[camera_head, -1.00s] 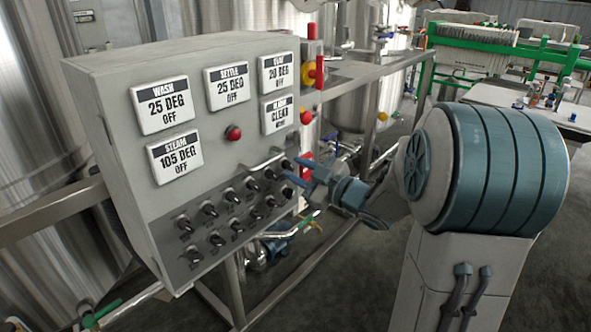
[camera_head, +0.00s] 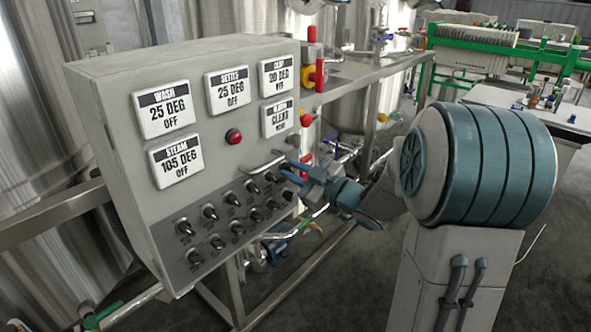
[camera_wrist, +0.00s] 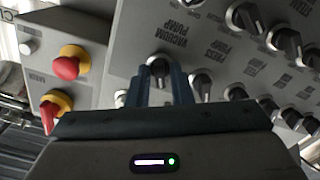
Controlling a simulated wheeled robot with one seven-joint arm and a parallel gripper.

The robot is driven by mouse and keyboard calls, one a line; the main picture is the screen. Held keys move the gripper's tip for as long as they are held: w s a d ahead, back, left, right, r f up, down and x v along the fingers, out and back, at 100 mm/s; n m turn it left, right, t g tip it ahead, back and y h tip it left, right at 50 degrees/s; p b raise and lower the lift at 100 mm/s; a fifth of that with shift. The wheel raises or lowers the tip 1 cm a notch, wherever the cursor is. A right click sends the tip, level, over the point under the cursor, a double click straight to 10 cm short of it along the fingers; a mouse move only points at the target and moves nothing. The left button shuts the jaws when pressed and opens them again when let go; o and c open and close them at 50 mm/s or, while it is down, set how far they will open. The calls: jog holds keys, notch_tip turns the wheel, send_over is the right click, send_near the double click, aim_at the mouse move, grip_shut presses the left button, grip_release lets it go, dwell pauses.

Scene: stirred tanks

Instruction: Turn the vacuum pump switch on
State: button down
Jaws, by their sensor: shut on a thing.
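The vacuum pump switch (camera_wrist: 158,66) is a black rotary knob beside the "VACUUM PUMP" label in the wrist view. My gripper (camera_wrist: 159,82) is at this knob, with its two blue-grey fingers shut on it from either side. The fingers cover part of the knob, and I cannot tell its setting. In the head view my gripper (camera_head: 287,170) reaches the upper right end of the knob rows on the grey control panel (camera_head: 205,124). It hides the switch there.
Several other black knobs sit close by, including the press pump knob (camera_wrist: 201,82). A red lamp (camera_head: 234,136) is on the panel. Steel tanks and a frame surround the panel.

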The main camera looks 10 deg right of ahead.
jog(key=m+p, duration=0.2)
jog(key=m, duration=0.1)
jog(key=m+p, duration=0.2)
jog(key=p, duration=0.1)
jog(key=shift+r+m+p, duration=0.2)
jog(key=shift+m+p, duration=0.15)
jog(key=shift+m, duration=0.05)
jog(key=m+p, duration=0.4)
jog(key=m, duration=0.1)
jog(key=shift+f, duration=0.15)
jog(key=shift+m, duration=0.3)
jog(key=c, duration=1.5)
grip_release()
jog(key=shift+d, duration=0.1)
jog(key=v, duration=1.3)
jog(key=shift+s+d, duration=0.2)
jog(key=shift+s, duration=0.2)
